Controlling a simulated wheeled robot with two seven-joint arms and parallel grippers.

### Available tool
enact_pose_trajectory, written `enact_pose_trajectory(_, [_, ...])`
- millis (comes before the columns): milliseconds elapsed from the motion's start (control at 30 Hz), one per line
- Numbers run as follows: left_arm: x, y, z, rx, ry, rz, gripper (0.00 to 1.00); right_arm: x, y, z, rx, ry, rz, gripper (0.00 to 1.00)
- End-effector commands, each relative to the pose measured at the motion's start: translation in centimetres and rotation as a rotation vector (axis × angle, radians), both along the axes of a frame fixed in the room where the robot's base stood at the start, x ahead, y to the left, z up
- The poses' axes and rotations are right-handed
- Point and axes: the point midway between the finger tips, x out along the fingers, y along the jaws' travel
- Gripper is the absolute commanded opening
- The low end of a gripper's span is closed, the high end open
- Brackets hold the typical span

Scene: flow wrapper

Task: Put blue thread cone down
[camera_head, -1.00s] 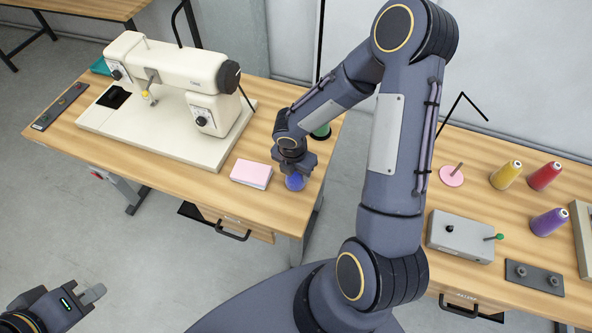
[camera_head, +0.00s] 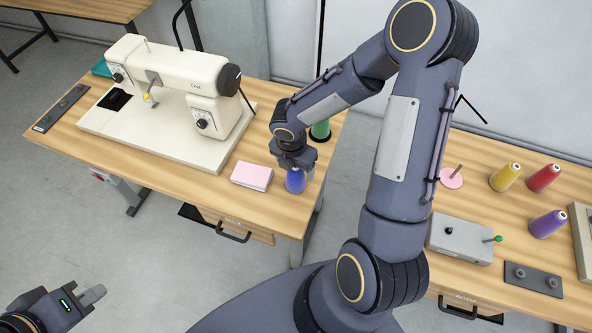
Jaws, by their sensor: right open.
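The blue thread cone (camera_head: 295,181) stands upright on the left wooden table, near its right front corner, just right of a pink block. My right gripper (camera_head: 296,166) is directly above the cone, pointing down at its top. Its jaws are open, and the fingers hide the tip of the cone. My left gripper (camera_head: 92,296) is at the bottom left, away from both tables; its fingers are too small to tell open from shut.
A white sewing machine (camera_head: 180,82) fills much of the left table (camera_head: 130,158). The pink block (camera_head: 252,175) is close beside the cone. A green cone (camera_head: 320,130) stands behind my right arm. The right table holds yellow (camera_head: 505,178), red (camera_head: 543,178) and purple (camera_head: 549,223) cones and a grey box (camera_head: 460,238).

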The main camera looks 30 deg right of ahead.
Motion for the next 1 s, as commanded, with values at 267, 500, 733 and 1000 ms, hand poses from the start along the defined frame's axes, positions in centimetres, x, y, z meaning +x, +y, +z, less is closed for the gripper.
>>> enact_pose_trajectory(267, [0.0,0.0,0.9,0.000,0.000,0.000,0.00,-0.3,0.6,5.9,0.000,-0.004,0.000,0.71])
enact_pose_trajectory(500, [0.0,0.0,1.0,0.000,0.000,0.000,0.00,-0.7,0.7,8.3,0.003,-0.007,-0.028,0.71])
enact_pose_trajectory(733, [0.0,0.0,1.0,0.000,0.000,0.000,0.00,-5.1,-0.4,13.8,0.089,-0.112,-0.582,0.71])
enact_pose_trajectory(1000, [0.0,0.0,1.0,0.000,0.000,0.000,0.00,-13.3,1.2,19.4,0.495,-0.171,-1.603,0.71])
